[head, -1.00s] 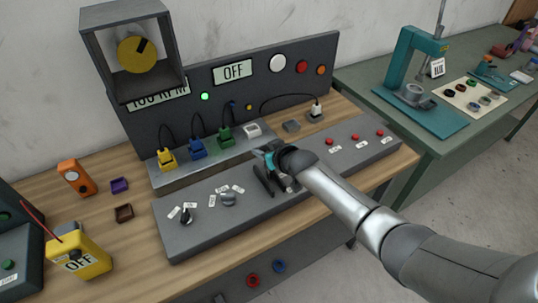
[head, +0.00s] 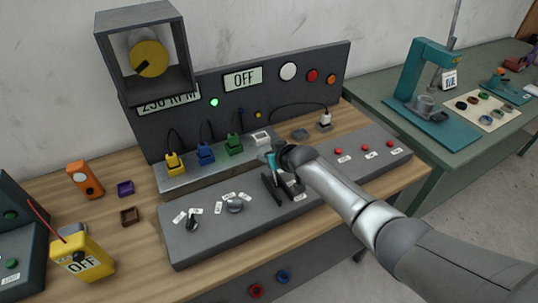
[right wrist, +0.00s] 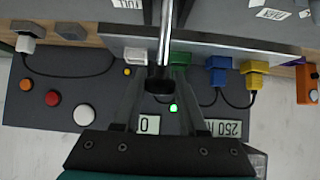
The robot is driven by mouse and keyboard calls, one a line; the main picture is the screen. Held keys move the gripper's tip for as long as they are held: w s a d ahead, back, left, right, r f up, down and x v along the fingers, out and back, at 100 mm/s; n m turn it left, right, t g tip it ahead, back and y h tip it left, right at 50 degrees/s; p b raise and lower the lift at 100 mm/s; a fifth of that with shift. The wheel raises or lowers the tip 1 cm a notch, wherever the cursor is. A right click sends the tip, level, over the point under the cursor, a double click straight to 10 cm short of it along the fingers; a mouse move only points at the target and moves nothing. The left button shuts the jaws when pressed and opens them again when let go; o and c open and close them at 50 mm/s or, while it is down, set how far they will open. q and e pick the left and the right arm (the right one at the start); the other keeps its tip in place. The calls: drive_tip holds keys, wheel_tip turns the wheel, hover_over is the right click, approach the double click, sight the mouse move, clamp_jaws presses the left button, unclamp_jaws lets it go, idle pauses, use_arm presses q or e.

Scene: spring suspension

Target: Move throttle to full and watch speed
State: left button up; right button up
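The throttle is a lever with a bright metal shaft (right wrist: 166,25), seen upright in the middle of the right wrist view. In the head view its dark slotted base (head: 270,190) sits on the sloping grey control panel (head: 215,240). My right gripper (head: 274,165) is over this base, and in the right wrist view its two fingers (right wrist: 161,80) close in on either side of the shaft. The speed display (head: 168,104) reads about 250 RPM, partly covered by the boxed yellow wheel (head: 149,59). My left gripper is not in view.
Yellow, blue and green plugs (head: 205,153) stand behind the control panel. A yellow meter (head: 82,257) stands front left.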

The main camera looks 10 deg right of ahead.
drive_tip(key=o, duration=0.5)
drive_tip(key=shift+c, duration=0.2)
drive_tip(key=shift+s+d+r+p, duration=0.1)
drive_tip(key=shift+s+r+p, duration=0.25)
drive_tip(key=shift+s+r, duration=0.1)
drive_tip(key=p+v, duration=0.3)
drive_tip(key=v, duration=1.1)
drive_tip(key=shift+f, duration=0.1)
